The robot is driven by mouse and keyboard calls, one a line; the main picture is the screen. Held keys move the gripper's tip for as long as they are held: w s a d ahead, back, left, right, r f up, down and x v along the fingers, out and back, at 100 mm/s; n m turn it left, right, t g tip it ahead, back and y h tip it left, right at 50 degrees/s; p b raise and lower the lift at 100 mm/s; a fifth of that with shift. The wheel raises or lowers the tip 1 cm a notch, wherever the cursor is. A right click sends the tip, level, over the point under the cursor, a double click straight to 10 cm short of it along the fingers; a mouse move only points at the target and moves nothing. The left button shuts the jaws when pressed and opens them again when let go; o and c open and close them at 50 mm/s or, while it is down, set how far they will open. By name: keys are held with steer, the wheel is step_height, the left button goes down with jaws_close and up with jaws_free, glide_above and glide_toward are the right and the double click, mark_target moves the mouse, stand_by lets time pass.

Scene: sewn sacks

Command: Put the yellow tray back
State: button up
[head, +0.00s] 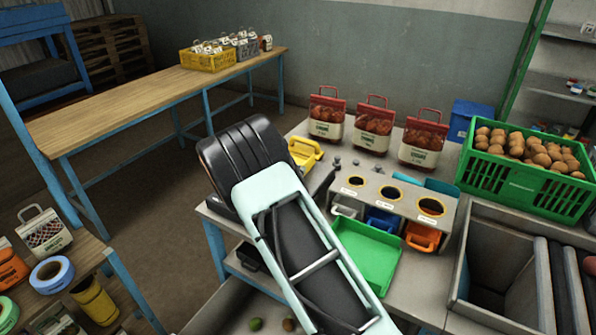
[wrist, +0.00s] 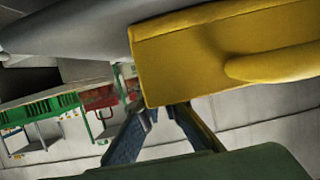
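The yellow tray (head: 306,150) is at the left end of the bench in the head view, partly hidden by my dark wrist. It fills the upper right of the wrist view (wrist: 200,60), very near my fingers, with a rounded lip at right. My gripper (wrist: 163,110) has two blue-grey fingers that lean toward the tray's lower edge; their tips are apart and partly hidden, so I cannot tell if they grip it. The grey holed stand (head: 392,196) has a grey tray (head: 347,207), a blue tray (head: 382,219) and an orange tray (head: 422,236) under its openings.
A green tray (head: 367,257) lies in front of the stand. Three red-topped sacks (head: 374,127) stand behind it. A green crate of brown round items (head: 520,188) and a grey bin (head: 500,270) are at right. Small dark knobs (head: 338,163) stand left of the stand.

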steer(key=o, duration=0.4)
steer(key=shift+r, duration=0.1)
steer(key=shift+r, duration=0.25)
steer(key=b+v, duration=0.1)
steer(key=v, duration=1.1)
steer(key=shift+f, duration=0.1)
